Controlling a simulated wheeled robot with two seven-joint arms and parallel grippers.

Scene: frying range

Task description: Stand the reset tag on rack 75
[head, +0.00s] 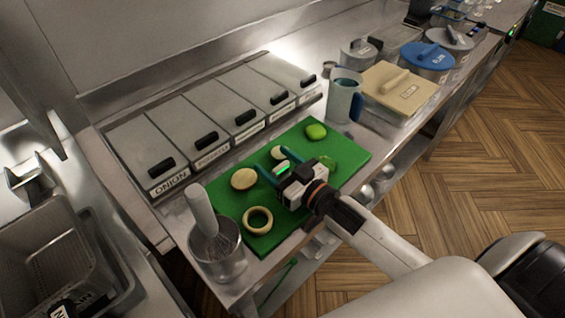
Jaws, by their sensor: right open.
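I cannot make out a reset tag or a rack marked 75 in the head view. My right gripper (271,162) reaches in from the lower right over the green cutting board (228,200). Its two teal fingers are apart, pointing toward the lidded bins, with pale round slices close by. I see nothing clearly held between them. The gripper body and arm hide part of the board. My left gripper is not in view.
Lidded bins (204,98), one labelled ONION, line the back. A blue-grey jug (344,95) and a cream lidded tub (395,92) stand right. A metal basket (48,250) is at left.

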